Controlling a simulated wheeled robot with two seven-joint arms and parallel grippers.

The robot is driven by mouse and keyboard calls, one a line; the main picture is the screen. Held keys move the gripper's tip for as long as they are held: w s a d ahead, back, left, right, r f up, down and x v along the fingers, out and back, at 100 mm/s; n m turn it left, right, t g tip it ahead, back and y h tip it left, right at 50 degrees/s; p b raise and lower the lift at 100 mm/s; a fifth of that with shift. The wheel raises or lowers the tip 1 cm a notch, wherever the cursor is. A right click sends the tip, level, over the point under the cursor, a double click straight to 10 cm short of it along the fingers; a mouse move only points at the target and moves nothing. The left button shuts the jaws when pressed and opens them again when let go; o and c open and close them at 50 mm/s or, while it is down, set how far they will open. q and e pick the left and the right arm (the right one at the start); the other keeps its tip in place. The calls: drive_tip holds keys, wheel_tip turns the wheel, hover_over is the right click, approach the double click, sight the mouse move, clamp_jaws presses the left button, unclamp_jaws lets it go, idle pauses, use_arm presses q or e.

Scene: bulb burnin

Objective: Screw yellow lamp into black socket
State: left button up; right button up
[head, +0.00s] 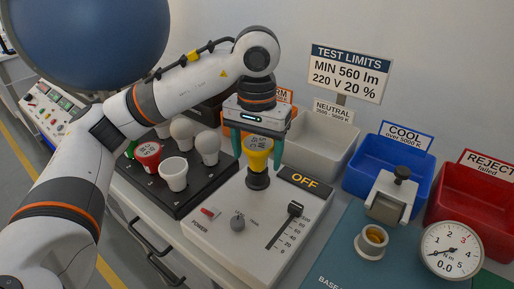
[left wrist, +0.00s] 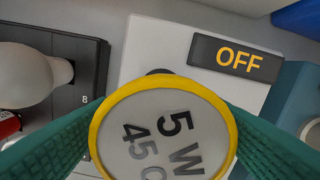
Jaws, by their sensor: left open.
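The yellow lamp (head: 258,147) stands upright at the black socket (head: 258,181) on the grey test panel. Its base meets the socket top; how deep it sits I cannot tell. My left gripper (head: 257,156) points down from above, open, with one teal finger on each side of the lamp. In the left wrist view the lamp's round grey face (left wrist: 162,135) with its yellow rim lies between the two green fingers. Its lettering reads "5 W" and is tilted. The socket is mostly hidden under the lamp there. My right gripper is in neither view.
Bins labelled neutral, cool (head: 388,164) and reject stand behind. A torque dial (head: 451,250) stands at right.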

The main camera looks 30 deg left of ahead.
use_arm(q)
drive_tip(key=n, duration=0.8)
drive_tip(key=shift+s, duration=0.1)
drive_tip(key=n, duration=0.4)
drive_tip(key=shift+n+p, duration=0.3)
drive_tip(key=shift+p, duration=0.1)
drive_tip(key=n, duration=0.2)
drive_tip(key=shift+n, duration=0.3)
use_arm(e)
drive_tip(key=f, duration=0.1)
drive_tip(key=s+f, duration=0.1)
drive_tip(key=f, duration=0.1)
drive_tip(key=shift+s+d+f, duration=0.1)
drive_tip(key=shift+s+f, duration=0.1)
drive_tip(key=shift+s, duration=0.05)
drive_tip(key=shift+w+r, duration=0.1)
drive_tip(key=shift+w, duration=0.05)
